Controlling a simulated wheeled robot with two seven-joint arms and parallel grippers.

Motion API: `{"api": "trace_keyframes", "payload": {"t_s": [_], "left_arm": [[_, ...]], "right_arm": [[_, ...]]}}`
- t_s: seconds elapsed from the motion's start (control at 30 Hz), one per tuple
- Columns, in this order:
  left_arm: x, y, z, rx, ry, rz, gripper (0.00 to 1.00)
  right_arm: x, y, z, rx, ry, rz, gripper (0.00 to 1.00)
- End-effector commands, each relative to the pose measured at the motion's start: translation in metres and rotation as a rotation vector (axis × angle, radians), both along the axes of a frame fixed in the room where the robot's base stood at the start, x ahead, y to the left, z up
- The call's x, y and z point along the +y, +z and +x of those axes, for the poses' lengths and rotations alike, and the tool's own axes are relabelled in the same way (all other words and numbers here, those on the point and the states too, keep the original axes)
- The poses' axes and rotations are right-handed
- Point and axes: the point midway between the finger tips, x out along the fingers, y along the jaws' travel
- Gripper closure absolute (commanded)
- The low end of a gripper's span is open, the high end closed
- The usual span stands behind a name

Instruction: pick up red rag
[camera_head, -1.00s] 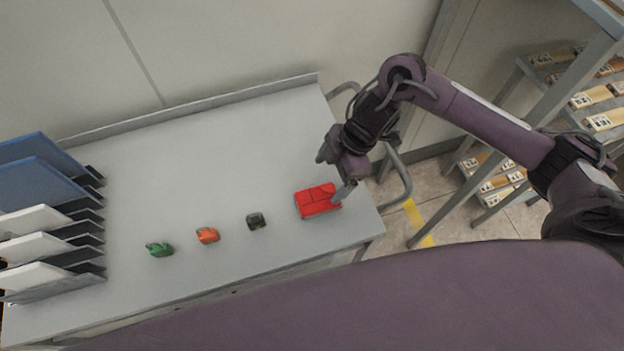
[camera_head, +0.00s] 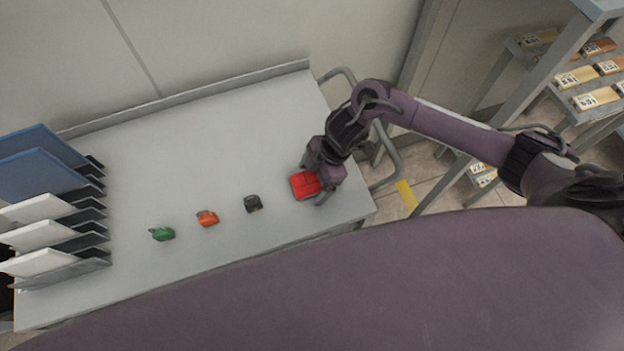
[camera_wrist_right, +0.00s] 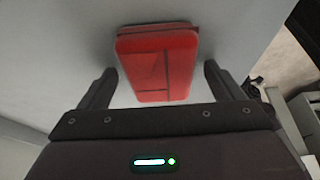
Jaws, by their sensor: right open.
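The red rag (camera_head: 304,185) lies folded near the right end of the grey table (camera_head: 200,130). In the right wrist view the red rag (camera_wrist_right: 157,65) sits ahead of and between the two fingers. My right gripper (camera_head: 312,188) is over the right side of the rag and covers part of it in the head view. Its fingers (camera_wrist_right: 157,85) are spread wide, one on each side of the rag, with a gap on both sides. My left gripper is not in view.
A black item (camera_head: 253,204), an orange item (camera_head: 207,218) and a green item (camera_head: 162,234) lie in a row left of the rag. A rack of blue and white panels (camera_head: 45,235) stands at the left. A metal rail (camera_head: 393,160) is at the table's right end.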

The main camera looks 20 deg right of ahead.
Motion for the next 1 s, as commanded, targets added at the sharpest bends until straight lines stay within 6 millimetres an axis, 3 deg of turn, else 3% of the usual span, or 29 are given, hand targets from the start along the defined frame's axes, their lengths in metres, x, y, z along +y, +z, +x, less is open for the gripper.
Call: {"api": "trace_keyframes", "payload": {"t_s": [0.2, 0.57, 0.83, 1.0], "left_arm": [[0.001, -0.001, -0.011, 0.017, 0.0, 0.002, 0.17], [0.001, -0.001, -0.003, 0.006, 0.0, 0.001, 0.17], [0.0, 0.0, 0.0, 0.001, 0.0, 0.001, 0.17], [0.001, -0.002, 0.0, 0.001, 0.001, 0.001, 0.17]], "right_arm": [[0.0, -0.002, 0.0, 0.0, -0.001, 0.0, 0.14], [0.0, -0.002, 0.0, -0.001, -0.001, 0.0, 0.61], [0.0, 0.0, 0.001, -0.002, -0.001, 0.0, 0.61], [0.0, 0.012, 0.002, -0.004, -0.001, 0.002, 0.61]]}}
